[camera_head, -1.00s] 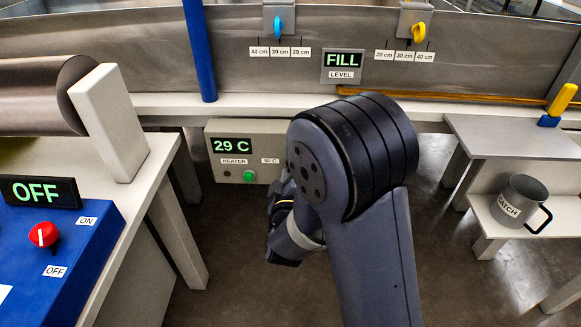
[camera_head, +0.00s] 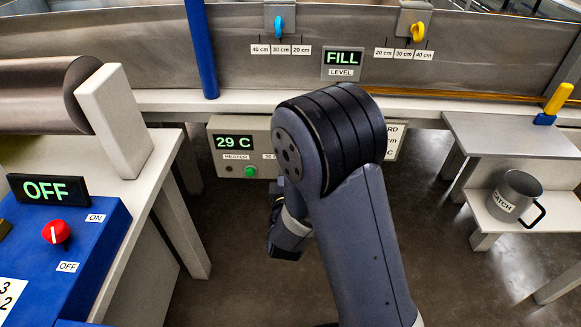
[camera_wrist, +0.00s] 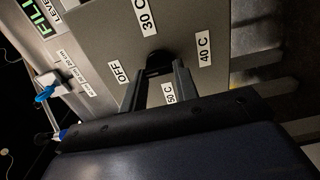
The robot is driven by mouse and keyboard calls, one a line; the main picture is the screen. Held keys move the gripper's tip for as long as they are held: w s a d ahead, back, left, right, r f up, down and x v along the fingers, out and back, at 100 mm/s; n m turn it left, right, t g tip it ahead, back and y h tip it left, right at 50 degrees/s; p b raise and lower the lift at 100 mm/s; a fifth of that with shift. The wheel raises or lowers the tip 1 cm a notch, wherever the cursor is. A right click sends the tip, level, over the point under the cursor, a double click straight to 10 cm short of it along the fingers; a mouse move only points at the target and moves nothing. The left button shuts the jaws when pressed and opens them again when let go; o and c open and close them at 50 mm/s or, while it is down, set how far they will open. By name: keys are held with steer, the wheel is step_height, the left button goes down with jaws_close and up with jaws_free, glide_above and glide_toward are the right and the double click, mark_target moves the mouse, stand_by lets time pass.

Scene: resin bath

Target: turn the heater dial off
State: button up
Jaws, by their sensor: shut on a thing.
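The heater box (camera_head: 222,168) is a grey panel under the bath's front ledge in the head view. It has a green 29 C display (camera_head: 234,142) and a green button (camera_head: 250,171). In the wrist view, the heater dial (camera_wrist: 155,57) is a small dark knob on the grey plate, with labels OFF, 30 C, 40 C and 50 C around it. My gripper (camera_wrist: 160,68) is shut on the dial. The fingers hide much of the knob, so I cannot tell where it points. In the head view my arm hides the dial and fingertips.
A blue box (camera_head: 65,255) with a red knob (camera_head: 56,232) and an OFF display (camera_head: 48,189) stands at left. Blue (camera_head: 279,27) and yellow (camera_head: 417,32) valves sit on the bath wall. A catch mug (camera_head: 515,197) stands on a low right shelf.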

stand_by(0.3)
steer(key=o, duration=1)
steer(key=s, duration=0.5)
steer(key=s+p, duration=0.1)
steer(key=s, duration=0.4)
steer(key=shift+s+a, duration=0.2)
steer(key=shift+s, duration=0.2)
steer(key=w+b, duration=0.1)
steer(key=w, duration=1)
steer(key=shift+d, duration=0.15)
steer(key=shift+s, duration=0.15)
